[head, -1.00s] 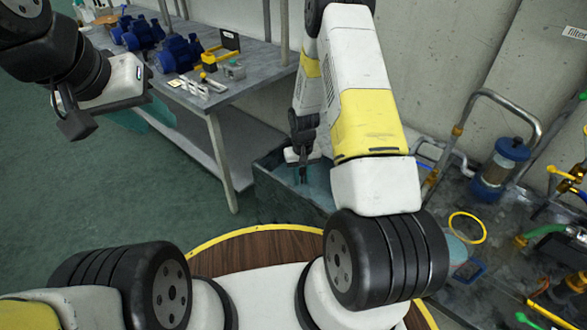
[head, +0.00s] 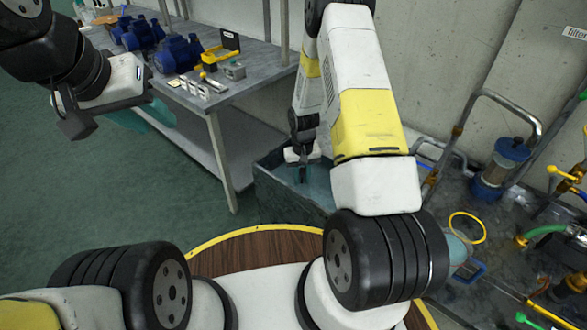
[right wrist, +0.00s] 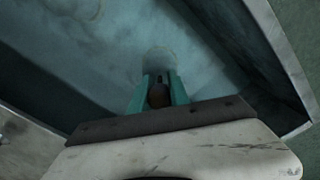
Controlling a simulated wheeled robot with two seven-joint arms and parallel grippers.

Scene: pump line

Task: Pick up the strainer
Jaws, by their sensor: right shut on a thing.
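My right gripper (head: 302,174) reaches down into a grey open tub (head: 268,182) on the floor. In the right wrist view its two teal fingers (right wrist: 160,92) are shut on a small dark brown, rounded thing, which I take to be the strainer (right wrist: 158,96). A faint pale round shape shows just beyond the fingertips; I cannot tell if it is part of the strainer. In the head view the strainer is too hidden to make out. My left gripper (head: 140,117) hangs at the left, away from the tub; its finger gap is not clear.
A grey workbench (head: 225,95) with several blue pumps (head: 180,53) and a yellow-black open box (head: 222,48) stands behind the tub. At the right are a pipe rig, a blue-topped filter housing (head: 507,155) and a yellow ring (head: 467,228). Green floor is free at left.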

